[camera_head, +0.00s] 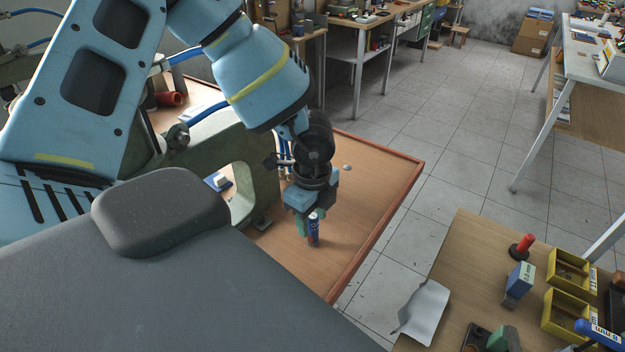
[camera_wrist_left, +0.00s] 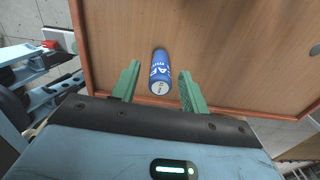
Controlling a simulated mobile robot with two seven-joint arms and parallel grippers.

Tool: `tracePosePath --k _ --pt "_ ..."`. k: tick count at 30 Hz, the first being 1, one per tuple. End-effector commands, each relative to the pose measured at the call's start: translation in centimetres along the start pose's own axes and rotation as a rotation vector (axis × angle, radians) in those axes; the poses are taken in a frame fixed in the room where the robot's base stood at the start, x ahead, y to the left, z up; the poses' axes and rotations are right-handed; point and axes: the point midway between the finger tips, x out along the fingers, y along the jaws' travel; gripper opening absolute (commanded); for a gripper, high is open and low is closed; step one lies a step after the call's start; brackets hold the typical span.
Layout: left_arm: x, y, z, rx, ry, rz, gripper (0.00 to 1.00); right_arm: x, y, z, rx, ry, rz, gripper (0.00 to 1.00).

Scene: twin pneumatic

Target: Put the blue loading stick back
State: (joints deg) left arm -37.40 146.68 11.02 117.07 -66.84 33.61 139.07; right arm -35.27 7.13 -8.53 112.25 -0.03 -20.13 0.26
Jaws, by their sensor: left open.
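The blue loading stick (camera_head: 314,230) is a short blue cylinder with white lettering, seen at the left gripper over the wooden work table. In the left wrist view the blue stick (camera_wrist_left: 160,72) stands out against the wood, with its pale end facing the camera. My left gripper (camera_head: 308,226) points down at it, and in the wrist view the open green fingers (camera_wrist_left: 158,88) are on either side of the stick, with gaps on both sides. The stick's lower end is hard to make out. My right gripper is not in view.
The wooden table (camera_head: 375,175) has a raised reddish edge. A green-grey machine frame (camera_head: 262,165) stands close to my left arm. A second table (camera_head: 460,270) at lower right holds yellow bins (camera_head: 568,268), a red-topped piece (camera_head: 522,246) and a blue box (camera_head: 519,278). Tiled floor lies between.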

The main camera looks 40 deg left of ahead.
Motion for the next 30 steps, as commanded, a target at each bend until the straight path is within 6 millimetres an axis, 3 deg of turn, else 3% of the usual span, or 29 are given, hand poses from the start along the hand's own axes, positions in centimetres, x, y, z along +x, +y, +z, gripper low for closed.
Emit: tracePosePath --k 11,30 --pt "-0.3 0.0 0.0 0.000 0.000 -0.005 0.45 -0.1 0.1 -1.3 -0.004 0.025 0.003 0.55" --pt "-6.5 -0.2 0.4 -0.001 0.000 -0.001 0.45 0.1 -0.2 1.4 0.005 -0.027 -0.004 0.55"
